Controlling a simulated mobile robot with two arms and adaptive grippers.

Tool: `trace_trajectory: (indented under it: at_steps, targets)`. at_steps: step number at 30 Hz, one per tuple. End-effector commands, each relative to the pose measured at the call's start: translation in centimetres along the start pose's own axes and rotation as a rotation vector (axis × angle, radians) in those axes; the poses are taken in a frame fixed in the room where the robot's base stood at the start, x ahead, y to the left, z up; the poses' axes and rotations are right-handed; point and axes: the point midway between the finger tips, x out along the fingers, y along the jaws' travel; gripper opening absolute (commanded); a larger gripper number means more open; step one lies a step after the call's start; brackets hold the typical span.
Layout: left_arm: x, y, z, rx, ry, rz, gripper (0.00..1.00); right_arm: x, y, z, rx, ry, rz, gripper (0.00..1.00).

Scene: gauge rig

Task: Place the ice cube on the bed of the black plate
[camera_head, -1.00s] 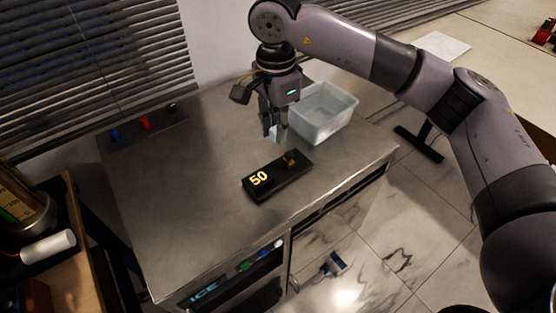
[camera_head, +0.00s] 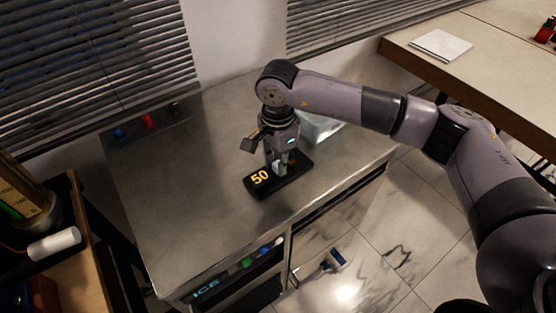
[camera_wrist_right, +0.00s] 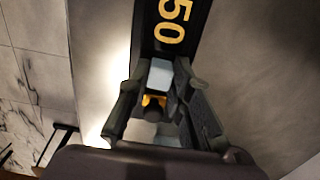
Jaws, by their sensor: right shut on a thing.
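The black plate (camera_head: 257,190) lies on the steel counter in the head view, with a yellow "50" on its left end. It also shows in the right wrist view (camera_wrist_right: 150,35). My right gripper (camera_head: 281,171) points down over the plate's right part. It is shut on the pale ice cube (camera_wrist_right: 160,75), which shows between its fingers in the wrist view. In the head view the cube (camera_head: 281,168) is small and partly hidden by the fingers. Whether the cube touches the plate I cannot tell. A yellow-orange part (camera_wrist_right: 153,101) of the plate shows by the cube. My left gripper is not in view.
A translucent bin (camera_head: 318,129) stands behind my right gripper, partly hidden by it. Blue, red and black knobs sit on a strip (camera_head: 148,128) at the counter's back left. The counter's left and front (camera_head: 190,220) are clear.

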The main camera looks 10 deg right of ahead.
Motion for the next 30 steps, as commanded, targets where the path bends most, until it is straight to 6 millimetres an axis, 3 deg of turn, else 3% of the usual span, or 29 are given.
trace_trajectory:
  at_steps: [4, 5, 13, 23, 26, 30]
  targets:
    - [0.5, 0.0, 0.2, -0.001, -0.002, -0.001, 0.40, 0.4, 0.0, 0.0, -0.001, 0.000, 0.000, 0.07]
    - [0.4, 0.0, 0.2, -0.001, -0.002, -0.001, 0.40, 0.3, 0.0, 0.0, 0.000, 0.000, 0.000, 0.20]
    - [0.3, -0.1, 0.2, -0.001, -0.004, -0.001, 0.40, 0.2, 0.0, 0.0, 0.000, 0.000, 0.000, 0.39]
    - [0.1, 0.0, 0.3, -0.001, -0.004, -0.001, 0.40, 0.0, 0.0, 0.0, 0.000, 0.000, 0.000, 0.39]
    - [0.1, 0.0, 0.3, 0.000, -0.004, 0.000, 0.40, -0.6, -0.1, 0.0, 0.000, 0.000, -0.002, 0.39]
    - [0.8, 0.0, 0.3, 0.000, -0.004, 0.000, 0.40, -3.0, -0.1, 0.0, -0.001, 0.001, -0.006, 0.39]
